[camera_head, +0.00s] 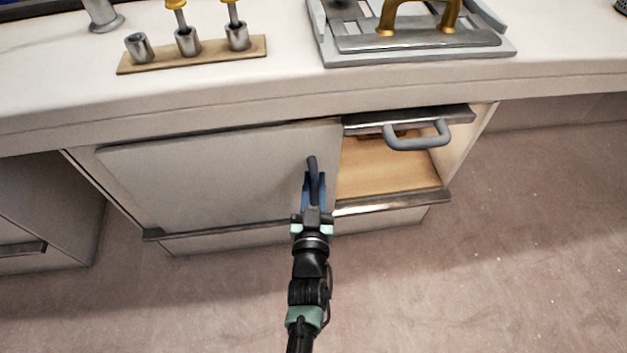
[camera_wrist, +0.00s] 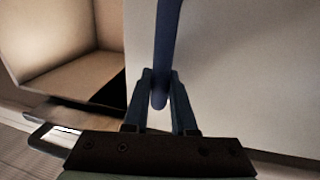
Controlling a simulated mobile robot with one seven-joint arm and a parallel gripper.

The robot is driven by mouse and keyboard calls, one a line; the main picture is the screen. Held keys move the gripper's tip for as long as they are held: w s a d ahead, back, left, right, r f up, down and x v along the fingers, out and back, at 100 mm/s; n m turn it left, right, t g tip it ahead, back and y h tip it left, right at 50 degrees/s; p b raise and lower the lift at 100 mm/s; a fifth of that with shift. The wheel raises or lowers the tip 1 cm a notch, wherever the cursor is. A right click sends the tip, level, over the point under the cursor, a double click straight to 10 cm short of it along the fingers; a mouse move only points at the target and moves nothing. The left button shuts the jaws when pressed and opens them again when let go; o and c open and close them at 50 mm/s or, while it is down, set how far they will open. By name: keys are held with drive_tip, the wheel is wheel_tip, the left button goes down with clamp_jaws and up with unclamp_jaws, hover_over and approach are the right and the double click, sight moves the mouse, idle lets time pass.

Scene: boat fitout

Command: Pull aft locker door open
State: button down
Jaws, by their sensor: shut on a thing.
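The locker door (camera_head: 215,178) is a flat, pale grey panel under the counter, left of an open bay. A dark blue upright bar handle (camera_head: 312,164) stands near its right edge. My gripper (camera_head: 314,188) is shut on the lower part of this handle. In the wrist view the blue handle (camera_wrist: 167,40) runs down between the two fingers of my gripper (camera_wrist: 160,88), and the door face (camera_wrist: 250,80) fills the right side. The fingers hide part of the handle. I cannot tell how far the door stands from its frame.
The open bay (camera_head: 385,172) has a tan interior, with a metal rail along its bottom. A grey handle (camera_head: 420,138) juts out above it. On the counter (camera_head: 70,85) are a wooden holder (camera_head: 215,55) with metal cups and a stove-like plate (camera_head: 420,40). The floor in front is clear.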

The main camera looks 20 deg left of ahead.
drive_tip(key=shift+s+a, duration=0.25)
drive_tip(key=shift+a, duration=0.1)
drive_tip(key=c, duration=0.7)
unclamp_jaws()
drive_tip(key=shift+c, duration=0.2)
drive_tip(key=shift+d, duration=0.1)
drive_tip(key=p+v, duration=0.5)
drive_tip(key=v, duration=0.8)
drive_tip(key=shift+w, duration=0.1)
